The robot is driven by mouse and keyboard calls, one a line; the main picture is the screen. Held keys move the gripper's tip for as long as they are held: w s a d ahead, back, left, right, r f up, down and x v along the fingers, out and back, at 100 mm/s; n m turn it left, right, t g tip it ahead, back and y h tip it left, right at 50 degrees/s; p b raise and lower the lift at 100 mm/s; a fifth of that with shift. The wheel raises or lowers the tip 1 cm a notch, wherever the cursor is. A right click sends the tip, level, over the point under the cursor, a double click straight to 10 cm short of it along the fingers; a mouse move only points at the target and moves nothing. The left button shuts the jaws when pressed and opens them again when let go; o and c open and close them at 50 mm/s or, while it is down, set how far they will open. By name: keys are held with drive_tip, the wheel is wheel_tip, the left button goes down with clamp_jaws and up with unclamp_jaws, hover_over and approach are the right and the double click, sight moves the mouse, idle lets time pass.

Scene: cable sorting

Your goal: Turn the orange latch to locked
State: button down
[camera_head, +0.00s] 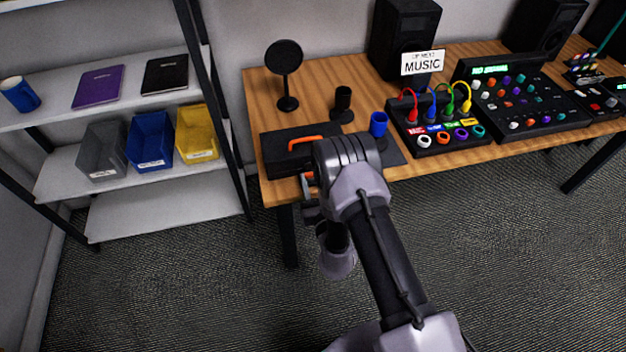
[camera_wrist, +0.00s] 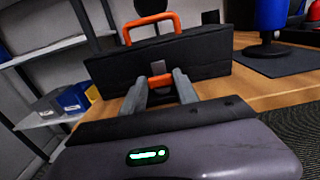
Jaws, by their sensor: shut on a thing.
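A black case (camera_wrist: 110,70) with an orange handle (camera_wrist: 150,20) stands near the front of the wooden desk. In the head view the case (camera_head: 275,152) is at the desk's left end, with the handle (camera_head: 305,142) on top. The orange latch (camera_wrist: 160,80) is low on the case's front face. My gripper (camera_wrist: 160,90) is at the latch, its two fingers on either side of it, shut on it. In the head view my arm hides part of the case, and the latch's exact angle is hard to tell.
A dark mat (camera_wrist: 285,62) with a blue cup-like object (camera_wrist: 270,15) lies to the right. A shelf with bins (camera_head: 150,140) stands left.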

drive_tip(key=shift+d+n+y, duration=0.1)
drive_tip(key=shift+n+y, duration=0.2)
drive_tip(key=shift+y, duration=0.1)
drive_tip(key=n+y, duration=0.1)
drive_tip(key=g+y, duration=0.1)
drive_tip(key=n+g+y+b, duration=0.1)
drive_tip(key=shift+w+d+n+y, duration=0.25)
drive_tip(key=shift+d+n+y, duration=0.05)
drive_tip(key=shift+d+y, duration=0.1)
drive_tip(key=n+g+y, duration=0.1)
drive_tip(key=y, duration=0.1)
drive_tip(key=n+g+y+b, duration=0.1)
drive_tip(key=n+g, duration=0.1)
drive_tip(key=shift+w+d+y, duration=0.1)
drive_tip(key=shift+w+y, duration=0.1)
drive_tip(key=shift+y, duration=0.2)
drive_tip(key=shift+n+g+y+b, duration=0.5)
drive_tip(key=shift+n+g, duration=0.1)
drive_tip(key=shift+g, duration=0.2)
drive_tip(key=shift+r, duration=0.1)
drive_tip(key=c, duration=0.9)
unclamp_jaws()
